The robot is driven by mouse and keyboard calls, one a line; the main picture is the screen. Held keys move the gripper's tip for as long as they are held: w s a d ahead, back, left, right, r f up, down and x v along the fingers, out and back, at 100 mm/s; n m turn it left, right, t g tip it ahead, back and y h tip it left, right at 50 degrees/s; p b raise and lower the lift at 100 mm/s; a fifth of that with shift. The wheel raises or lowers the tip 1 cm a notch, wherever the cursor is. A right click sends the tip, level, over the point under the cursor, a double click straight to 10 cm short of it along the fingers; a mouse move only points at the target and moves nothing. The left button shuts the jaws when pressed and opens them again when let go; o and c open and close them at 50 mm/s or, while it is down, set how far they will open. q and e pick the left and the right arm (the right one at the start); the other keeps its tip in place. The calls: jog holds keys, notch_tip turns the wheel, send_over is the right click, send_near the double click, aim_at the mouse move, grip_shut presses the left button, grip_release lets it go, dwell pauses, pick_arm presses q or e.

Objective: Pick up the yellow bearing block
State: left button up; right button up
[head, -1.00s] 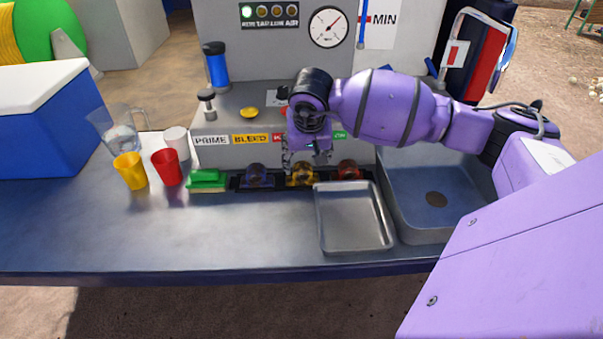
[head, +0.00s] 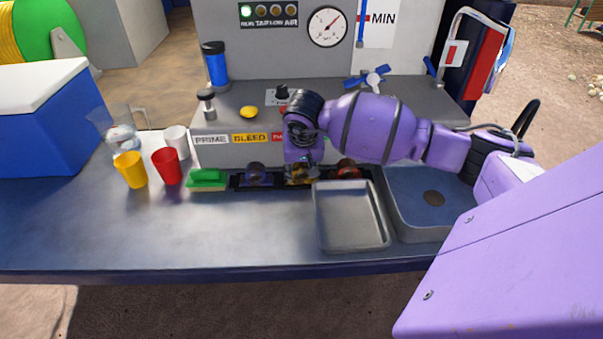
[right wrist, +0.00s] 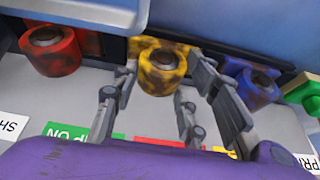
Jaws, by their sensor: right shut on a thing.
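The yellow bearing block (right wrist: 161,68) is a worn yellow ring-shaped block with a dark bore. In the right wrist view it sits between the fingers of my right gripper (right wrist: 165,75), which is shut on it. In the head view the block (head: 298,179) is low in the dark rack, mostly hidden under my right gripper (head: 300,172). My left gripper is not in view.
A metal tray (head: 352,230) stands just in front of the rack, with a sink (head: 432,205) to its right. A green sponge or brush (head: 207,179), a red cup (head: 168,166) and a yellow cup (head: 131,170) stand left. The front left of the counter is clear.

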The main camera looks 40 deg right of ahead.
grip_shut()
jog(key=shift+r, duration=0.1)
jog(key=shift+w, duration=0.1)
